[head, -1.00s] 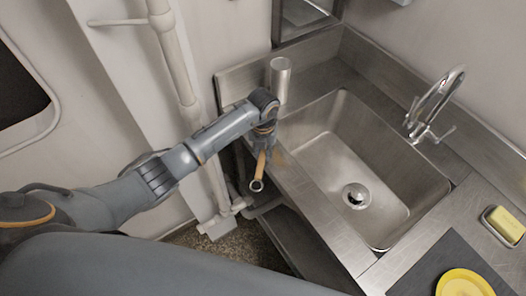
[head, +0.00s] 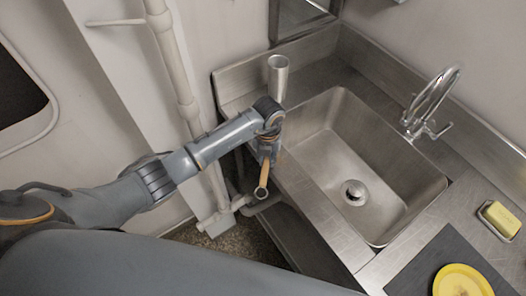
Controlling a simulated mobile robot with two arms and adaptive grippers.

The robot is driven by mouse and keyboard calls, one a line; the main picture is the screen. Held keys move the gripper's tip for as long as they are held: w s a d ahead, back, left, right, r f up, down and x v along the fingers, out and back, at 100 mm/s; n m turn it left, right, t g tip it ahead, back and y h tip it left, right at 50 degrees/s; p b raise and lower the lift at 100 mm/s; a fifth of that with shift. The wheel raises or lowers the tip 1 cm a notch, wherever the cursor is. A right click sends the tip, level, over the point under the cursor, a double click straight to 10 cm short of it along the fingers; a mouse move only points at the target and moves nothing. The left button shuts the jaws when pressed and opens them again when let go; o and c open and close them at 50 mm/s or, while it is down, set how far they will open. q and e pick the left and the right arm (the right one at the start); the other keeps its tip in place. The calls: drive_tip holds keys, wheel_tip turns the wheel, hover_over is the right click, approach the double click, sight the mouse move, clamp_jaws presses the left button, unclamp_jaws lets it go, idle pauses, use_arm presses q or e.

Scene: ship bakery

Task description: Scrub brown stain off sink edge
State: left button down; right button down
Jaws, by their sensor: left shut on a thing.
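My left gripper (head: 268,155) points down at the left edge of the steel sink (head: 320,160). It is shut on a tool with a wooden handle (head: 264,175), whose ringed end sticks out toward the camera. The tool's working end is hidden by the gripper, so I cannot tell whether it touches the sink edge. A faint brown tint of the stain (head: 281,158) shows on the rim just right of the gripper, mostly covered. My right gripper is not in view.
A metal cup (head: 277,78) stands behind my left gripper on the counter. A faucet (head: 432,103) rises at the right of the basin.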

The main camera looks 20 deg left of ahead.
sight(275, 176)
use_arm(q)
drive_tip(key=shift+s+d+f, duration=0.1)
drive_tip(key=shift+s+d, duration=0.55)
drive_tip(key=shift+d, duration=0.2)
drive_tip(key=shift+s+d, duration=0.65)
drive_tip(key=shift+d, duration=0.2)
drive_tip(key=shift+s+d, duration=1.55)
drive_tip(key=shift+d, duration=0.25)
drive_tip(key=shift+w+a, duration=0.1)
drive_tip(key=shift+w, duration=0.05)
drive_tip(key=shift+w+a+b, duration=0.25)
drive_tip(key=shift+w+a, duration=0.4)
drive_tip(key=shift+a, duration=0.15)
drive_tip(key=shift+w+a+b, duration=0.25)
drive_tip(key=shift+w+a, duration=0.35)
drive_tip(key=shift+a, duration=0.2)
drive_tip(key=shift+w+a+b, duration=0.75)
drive_tip(key=shift+w+a, duration=0.25)
drive_tip(key=shift+a, duration=0.2)
drive_tip(key=shift+w+a+b, duration=0.5)
drive_tip(key=shift+w+a, duration=0.25)
drive_tip(key=shift+a, duration=0.2)
drive_tip(key=shift+w+a+b, duration=0.45)
drive_tip(key=shift+w+a, duration=0.25)
drive_tip(key=shift+a, duration=0.25)
